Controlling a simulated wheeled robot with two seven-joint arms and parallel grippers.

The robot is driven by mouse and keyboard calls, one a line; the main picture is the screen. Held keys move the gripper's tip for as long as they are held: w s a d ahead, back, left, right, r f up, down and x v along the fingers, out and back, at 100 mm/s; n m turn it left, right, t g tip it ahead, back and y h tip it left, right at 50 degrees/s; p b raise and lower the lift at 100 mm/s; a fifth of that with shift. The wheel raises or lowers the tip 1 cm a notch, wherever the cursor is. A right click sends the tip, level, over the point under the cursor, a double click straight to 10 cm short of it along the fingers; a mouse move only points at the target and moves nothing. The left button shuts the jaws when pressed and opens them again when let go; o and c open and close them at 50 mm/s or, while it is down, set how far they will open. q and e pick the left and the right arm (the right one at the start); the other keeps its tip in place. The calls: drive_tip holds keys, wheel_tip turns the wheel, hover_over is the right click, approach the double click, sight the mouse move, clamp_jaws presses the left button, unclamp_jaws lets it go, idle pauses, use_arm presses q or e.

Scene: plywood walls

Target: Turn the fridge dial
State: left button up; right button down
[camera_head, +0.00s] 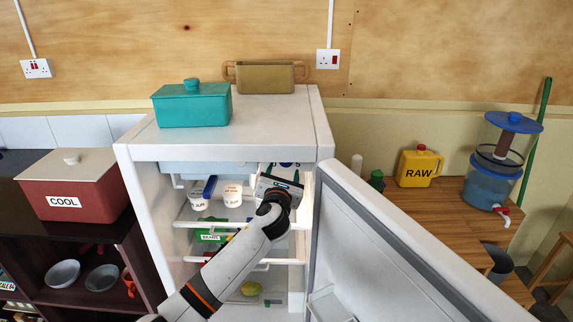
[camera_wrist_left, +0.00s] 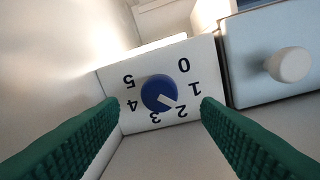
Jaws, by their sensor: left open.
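The fridge (camera_head: 150,185) stands in the middle of the head view with its door (camera_head: 385,255) swung open to the right. In the left wrist view, the fridge dial (camera_wrist_left: 156,92) is a round blue knob with a white pointer, on a white plate numbered 0 to 5. The numbers appear upside down, and the pointer is directed toward the 2. My left gripper (camera_head: 280,183) reaches into the upper right of the fridge. Its green fingers (camera_wrist_left: 159,106) are open, one on each side of the dial in the picture; I see no contact. My right gripper is not in view.
A white round knob (camera_wrist_left: 288,65) on a pale panel is right of the dial. Fridge shelves hold white tubs (camera_head: 233,194) and a green pack (camera_head: 208,236). A teal box (camera_head: 191,105) and a tan tray (camera_head: 265,78) stand on top. The open door bounds the right side.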

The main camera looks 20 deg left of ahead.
sight(285, 165)
use_arm(q)
drive_tip(key=w, duration=0.4)
drive_tip(key=shift+w+a, duration=0.15)
drive_tip(key=shift+a, duration=0.25)
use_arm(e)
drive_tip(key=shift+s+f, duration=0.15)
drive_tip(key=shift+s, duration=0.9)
use_arm(q)
drive_tip(key=shift+c, duration=0.6)
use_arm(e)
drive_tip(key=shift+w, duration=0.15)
use_arm(q)
drive_tip(key=c, duration=0.9)
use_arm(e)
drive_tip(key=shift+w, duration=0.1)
